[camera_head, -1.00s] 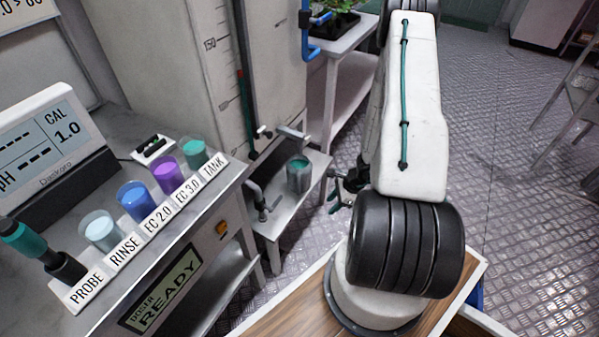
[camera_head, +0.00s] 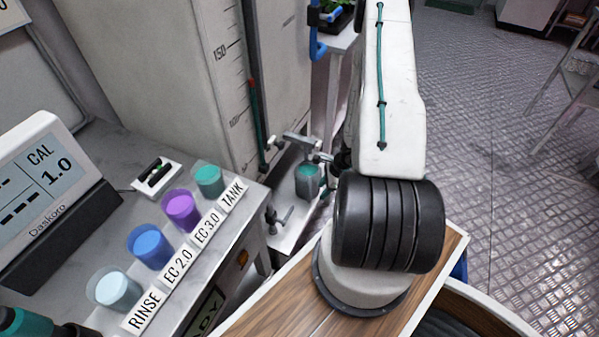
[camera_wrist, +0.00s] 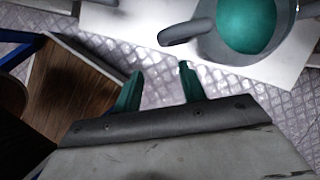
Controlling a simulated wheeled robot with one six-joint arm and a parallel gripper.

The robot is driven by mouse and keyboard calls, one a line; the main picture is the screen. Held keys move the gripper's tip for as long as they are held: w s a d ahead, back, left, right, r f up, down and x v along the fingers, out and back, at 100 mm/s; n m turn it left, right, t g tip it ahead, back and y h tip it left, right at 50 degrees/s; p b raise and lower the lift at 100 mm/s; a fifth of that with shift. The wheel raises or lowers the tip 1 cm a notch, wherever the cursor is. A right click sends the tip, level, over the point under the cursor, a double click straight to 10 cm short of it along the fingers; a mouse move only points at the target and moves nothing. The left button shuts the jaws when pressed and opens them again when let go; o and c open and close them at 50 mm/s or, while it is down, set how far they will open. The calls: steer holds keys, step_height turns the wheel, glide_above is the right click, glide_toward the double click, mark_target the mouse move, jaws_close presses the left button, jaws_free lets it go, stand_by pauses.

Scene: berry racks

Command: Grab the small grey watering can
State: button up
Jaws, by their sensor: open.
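The small grey watering can (camera_head: 308,187) stands on a low pale shelf by the tall tank, with teal inside it. In the wrist view the can (camera_wrist: 207,42) is at the upper right, seen from above. A grey handle or spout (camera_wrist: 187,32) sticks out from it to the left; I cannot tell which it is. My gripper (camera_wrist: 160,86) is open and empty, its two teal fingertips apart. It is below and left of the can in the wrist view, not touching it. In the head view my arm mostly hides the gripper.
A low shelf (camera_head: 285,238) carries the can and a tap fitting (camera_head: 280,215). The bench at left holds several cups, such as the blue one (camera_head: 150,247), and a pH meter (camera_head: 45,185). The tank (camera_head: 170,80) stands behind. Patterned floor (camera_head: 470,130) is free at right.

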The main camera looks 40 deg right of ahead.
steer(key=x, duration=0.2)
steer(key=w+x, duration=0.1)
steer(key=x, duration=0.5)
steer(key=shift+w+a+r, duration=0.2)
steer(key=shift+w+r, duration=0.1)
steer(key=shift+w, duration=0.1)
jaws_close()
steer(key=shift+d+r, duration=0.1)
stand_by(0.9)
